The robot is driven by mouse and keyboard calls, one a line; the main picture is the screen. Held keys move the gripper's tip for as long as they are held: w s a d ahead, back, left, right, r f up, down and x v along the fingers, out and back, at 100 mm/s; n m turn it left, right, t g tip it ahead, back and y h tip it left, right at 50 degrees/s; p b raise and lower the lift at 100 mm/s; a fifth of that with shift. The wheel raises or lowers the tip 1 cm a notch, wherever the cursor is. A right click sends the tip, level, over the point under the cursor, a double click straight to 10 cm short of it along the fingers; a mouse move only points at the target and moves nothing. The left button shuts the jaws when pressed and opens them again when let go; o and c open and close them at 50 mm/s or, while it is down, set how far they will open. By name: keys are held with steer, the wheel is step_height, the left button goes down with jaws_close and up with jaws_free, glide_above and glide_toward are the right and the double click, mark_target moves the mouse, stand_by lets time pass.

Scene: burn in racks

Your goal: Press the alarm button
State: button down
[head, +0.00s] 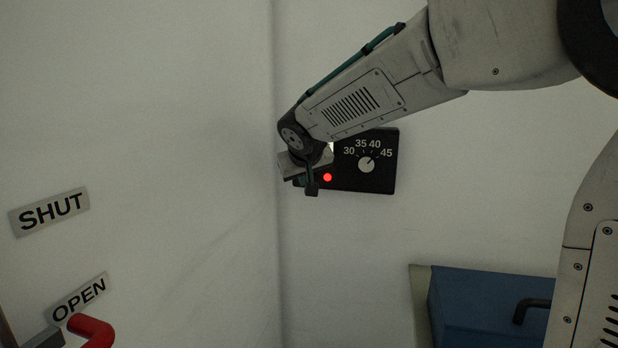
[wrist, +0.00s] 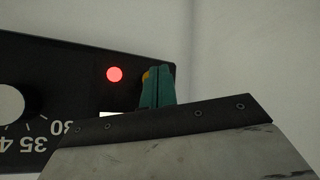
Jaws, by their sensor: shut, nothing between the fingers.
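A black control panel (head: 365,182) is on the wall, with a glowing red round light (head: 327,177) and a white dial knob (head: 366,165). The panel shows upside down in the wrist view (wrist: 85,65), with the red light (wrist: 115,74) left of my fingers. My gripper (head: 312,190) is shut and empty, in front of the panel's left end. In the wrist view its teal fingers (wrist: 157,72) are together. A small yellow piece (wrist: 146,76) shows beside the fingers, mostly hidden by them; it may be the alarm button. I cannot tell whether the fingers touch it.
The dial's scale runs from 30 to 45. A wall corner is just left of the panel. SHUT (head: 50,211) and OPEN (head: 79,298) plates and a red handle (head: 92,330) are at the left. A blue box (head: 480,305) with a black handle is below right.

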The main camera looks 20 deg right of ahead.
steer(key=shift+w+d, duration=0.1)
steer(key=shift+w+d, duration=0.2)
steer(key=shift+w, duration=0.1)
steer(key=shift+w+d, duration=0.15)
steer(key=shift+w, duration=0.15)
stand_by(0.7)
stand_by(0.4)
steer(key=shift+s+a, duration=0.45)
steer(key=shift+s, duration=0.2)
steer(key=shift+s+a, duration=0.75)
steer(key=shift+s, duration=0.25)
steer(key=shift+s+a, duration=0.7)
steer(key=shift+s, duration=0.3)
